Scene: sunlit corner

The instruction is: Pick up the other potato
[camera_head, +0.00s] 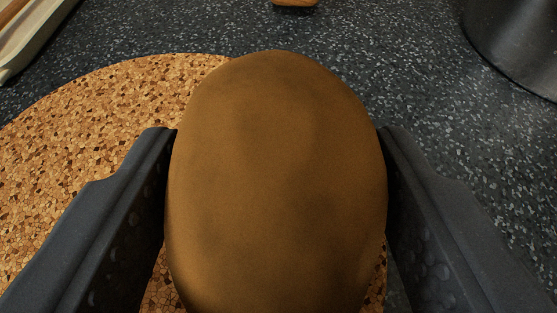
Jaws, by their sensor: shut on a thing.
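A large brown potato (278,185) fills the middle of the view between the two dark fingers of my gripper (280,140). The gripper is shut on it, with a finger against its left side and a finger against its right side. The near end of the potato runs out of the bottom of the view. It hides part of the mat behind it. I cannot tell whether its underside touches the mat. No second potato shows.
A round cork mat (75,150) lies on the dark speckled countertop (430,100) at the left. A pale tray (38,42) is cut off at the top left. A dark round pot-like thing (520,45) stands at the top right. A small wooden piece (295,2) shows at the top edge.

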